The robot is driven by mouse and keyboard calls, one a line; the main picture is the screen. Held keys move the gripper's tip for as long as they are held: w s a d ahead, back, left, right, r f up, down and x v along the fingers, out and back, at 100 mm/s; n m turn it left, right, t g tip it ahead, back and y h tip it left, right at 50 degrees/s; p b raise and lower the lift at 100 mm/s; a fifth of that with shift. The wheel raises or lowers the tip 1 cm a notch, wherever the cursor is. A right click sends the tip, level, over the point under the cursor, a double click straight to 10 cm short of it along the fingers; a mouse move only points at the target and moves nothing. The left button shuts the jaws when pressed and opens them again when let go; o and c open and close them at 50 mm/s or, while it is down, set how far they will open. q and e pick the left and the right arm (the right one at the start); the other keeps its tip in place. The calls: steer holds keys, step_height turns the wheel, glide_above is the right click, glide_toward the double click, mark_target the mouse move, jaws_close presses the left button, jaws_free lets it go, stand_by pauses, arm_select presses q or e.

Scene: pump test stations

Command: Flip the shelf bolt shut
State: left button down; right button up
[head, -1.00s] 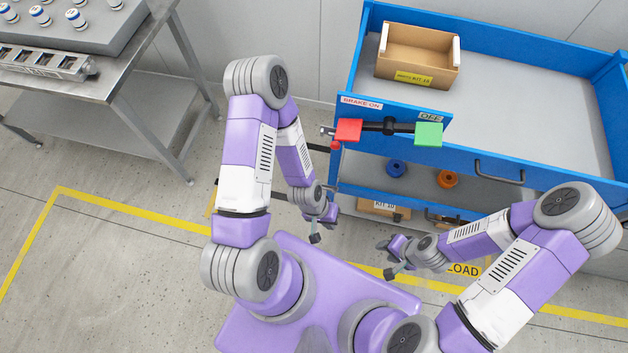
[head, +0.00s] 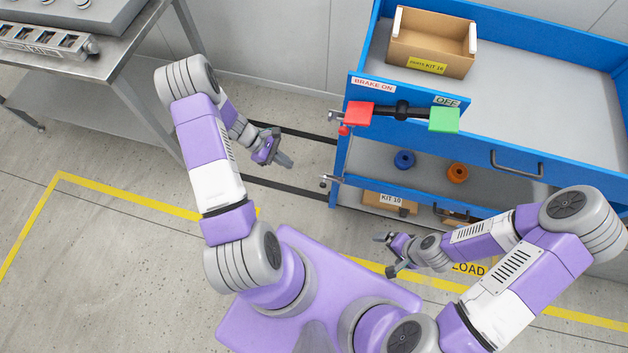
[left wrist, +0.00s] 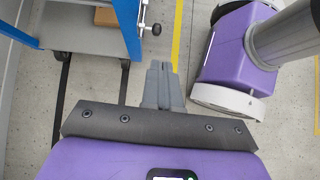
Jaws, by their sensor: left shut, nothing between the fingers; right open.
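The blue cart (head: 480,127) stands at the right with a small silver bolt (head: 328,181) at its left post, level with the lower shelf (head: 432,180). In the left wrist view a dark knob with a silver fitting (left wrist: 155,30) sticks out from the blue post. Whether the bolt is flipped shut is too small to tell. My left gripper (head: 284,160) is shut and empty, left of the post and apart from the bolt. Its closed fingers (left wrist: 163,85) also show in the left wrist view. My right gripper (head: 385,255) is open and empty, in front of the cart.
A red and green brake bar (head: 403,112) crosses the cart's front edge, and another silver fitting (head: 335,115) sits at the upper left corner. A cardboard box (head: 428,65) stands on top. A steel table (head: 100,75) stands left.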

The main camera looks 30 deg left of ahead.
arm_select(q)
steer(key=shift+w+a+r, duration=0.15)
steer(key=shift+a+r, duration=0.05)
steer(key=shift+a, duration=0.1)
steer(key=b+x, duration=0.5)
steer(key=x, duration=0.9)
steer(key=shift+w, duration=0.15)
steer(key=shift+d+r, duration=0.1)
steer(key=shift+w+d, duration=0.25)
steer(key=shift+d, duration=0.9)
steer(key=shift+w+d, duration=0.25)
steer(key=shift+d, duration=0.9)
